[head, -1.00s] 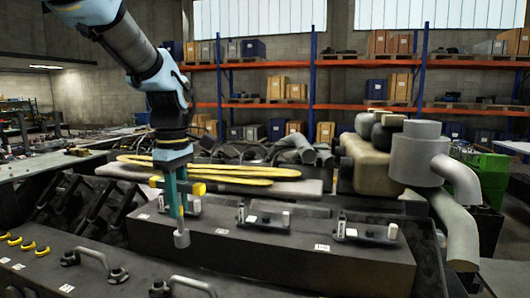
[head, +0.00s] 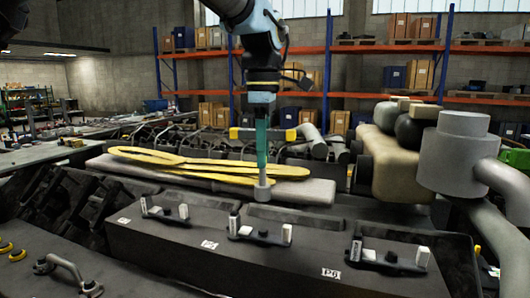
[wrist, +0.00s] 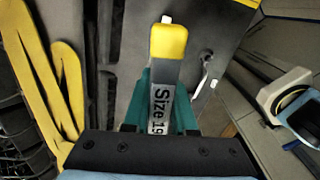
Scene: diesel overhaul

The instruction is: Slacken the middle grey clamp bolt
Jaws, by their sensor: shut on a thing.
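My gripper (head: 262,138) is shut on a socket tool with a yellow-ended crossbar (head: 291,134). The tool hangs upright, its grey socket (head: 263,190) at the bottom. In the wrist view the tool (wrist: 168,45) has a yellow end and a "Size 19" label, between teal fingers. The middle clamp (head: 259,238) lies on the dark block, with a light grey bolt (head: 287,233) at its right end and a labelled upright piece at its left. The socket appears above and behind this clamp, apart from the bolt; the exact distance cannot be told.
Similar clamps sit left (head: 165,213) and right (head: 390,260) on the dark block (head: 180,256). Yellow flat pieces (head: 215,170) lie on a grey slab behind. A grey cylinder with pipes (head: 462,150) stands at the right. A curved handle (head: 68,265) rises at the front left.

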